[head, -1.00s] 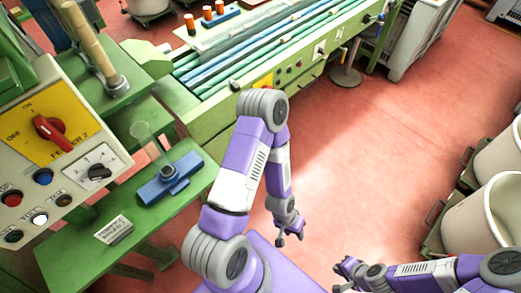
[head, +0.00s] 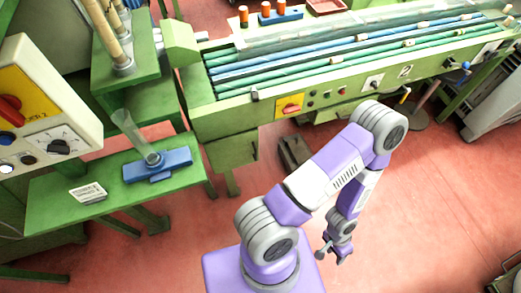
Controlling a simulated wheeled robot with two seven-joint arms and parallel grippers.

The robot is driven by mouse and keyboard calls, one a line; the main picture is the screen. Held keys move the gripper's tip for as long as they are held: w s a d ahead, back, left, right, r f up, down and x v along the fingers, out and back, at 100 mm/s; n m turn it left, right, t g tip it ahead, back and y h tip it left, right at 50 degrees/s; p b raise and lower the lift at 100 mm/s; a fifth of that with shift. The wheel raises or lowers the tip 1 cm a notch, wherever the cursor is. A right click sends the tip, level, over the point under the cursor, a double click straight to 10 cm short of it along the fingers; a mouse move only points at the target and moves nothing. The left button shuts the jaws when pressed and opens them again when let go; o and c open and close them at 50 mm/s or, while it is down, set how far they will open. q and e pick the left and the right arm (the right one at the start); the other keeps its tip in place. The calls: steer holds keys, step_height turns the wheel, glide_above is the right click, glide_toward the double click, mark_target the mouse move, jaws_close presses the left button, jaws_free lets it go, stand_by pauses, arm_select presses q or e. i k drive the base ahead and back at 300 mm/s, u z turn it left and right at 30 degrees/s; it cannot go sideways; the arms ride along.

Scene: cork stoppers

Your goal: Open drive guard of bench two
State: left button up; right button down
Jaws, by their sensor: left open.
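A long green bench (head: 225,118) with blue and green rods on top runs across the upper part of the head view. A round white plate (head: 405,72) on its front carries a mark that looks like a 2. A clear cover (head: 300,37) lies along the back of the rods; I cannot tell if it is the drive guard. A green housing (head: 181,42) stands at the bench's left end. My left gripper (head: 330,254) is open and empty, hanging low over the red floor in front of the bench, apart from it. My right gripper is out of view.
A green side table (head: 60,200) at the left holds a blue stand (head: 157,166) with a clear tube and a small sign. A control panel (head: 50,115) stands at the far left. The red floor right of my arm is clear.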

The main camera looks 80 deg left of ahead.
mark_target(227, 154)
steer(key=i, duration=0.2)
steer(key=u, duration=4.7)
steer(key=k, duration=0.65)
steer(key=z, duration=1)
steer(key=i, duration=0.5)
